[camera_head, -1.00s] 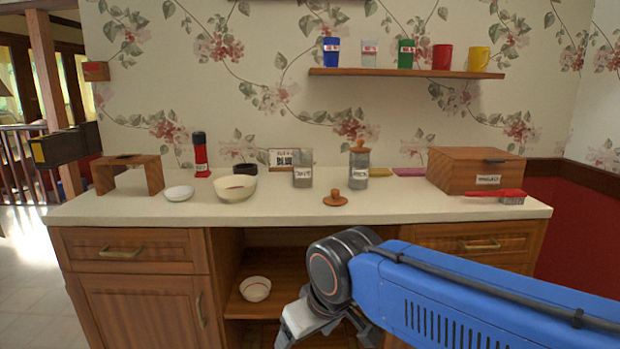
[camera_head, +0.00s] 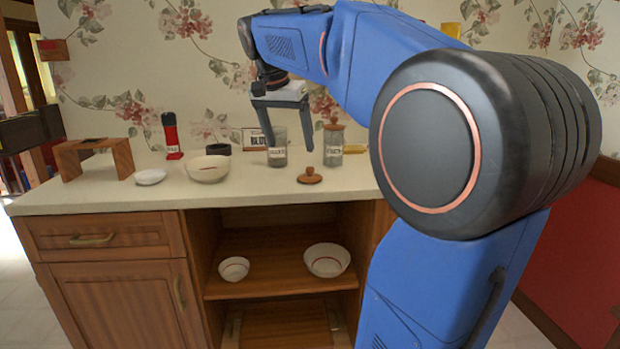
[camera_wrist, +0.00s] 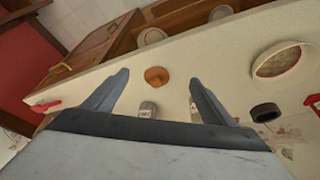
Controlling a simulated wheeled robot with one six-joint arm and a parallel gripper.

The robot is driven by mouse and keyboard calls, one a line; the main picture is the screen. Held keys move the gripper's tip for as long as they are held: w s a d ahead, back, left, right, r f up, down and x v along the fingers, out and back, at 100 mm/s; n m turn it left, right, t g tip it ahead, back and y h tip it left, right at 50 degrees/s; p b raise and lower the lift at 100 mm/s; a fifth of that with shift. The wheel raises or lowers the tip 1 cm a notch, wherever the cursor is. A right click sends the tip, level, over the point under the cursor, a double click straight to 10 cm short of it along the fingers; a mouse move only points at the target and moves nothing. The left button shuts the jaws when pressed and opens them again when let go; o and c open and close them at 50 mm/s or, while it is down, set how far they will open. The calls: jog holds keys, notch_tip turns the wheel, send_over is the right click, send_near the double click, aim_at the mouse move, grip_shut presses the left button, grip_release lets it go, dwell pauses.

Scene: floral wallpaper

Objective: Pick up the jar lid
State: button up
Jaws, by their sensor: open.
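The jar lid (camera_head: 310,176), a round brown wooden disc with a knob, lies on the counter in front of two glass jars. It also shows in the wrist view (camera_wrist: 156,76), in the gap between the fingers. My gripper (camera_head: 289,147) is open and empty, fingers pointing down, above the counter near the jars and apart from the lid. An open glass jar (camera_head: 277,157) stands behind and left of the lid, partly behind a finger. A second labelled glass jar (camera_head: 333,156) with a wooden lid on stands behind and right.
A white bowl (camera_head: 208,173), dark cup (camera_head: 218,149), red bottle (camera_head: 171,138), small dish (camera_head: 150,177) and wooden stand (camera_head: 95,158) are on the left. A sign (camera_head: 255,139) stands behind the jars. My arm hides the counter's right side. Counter in front of the lid is clear.

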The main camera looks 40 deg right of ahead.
jog(key=w+d+r+m, duration=0.3)
jog(key=d, duration=0.2)
send_near(310, 167)
jog(key=shift+g+h, duration=0.3)
jog(key=shift+g, duration=0.1)
jog(key=x, duration=0.5)
jog(key=shift+a+f, duration=0.1)
jog(key=shift+a, duration=0.3)
jog(key=shift+w+x, duration=0.15)
jog(key=shift+x, duration=1.25)
jog(key=shift+w+x, duration=0.1)
jog(key=shift+x, duration=1.3)
jog(key=c, duration=1.1)
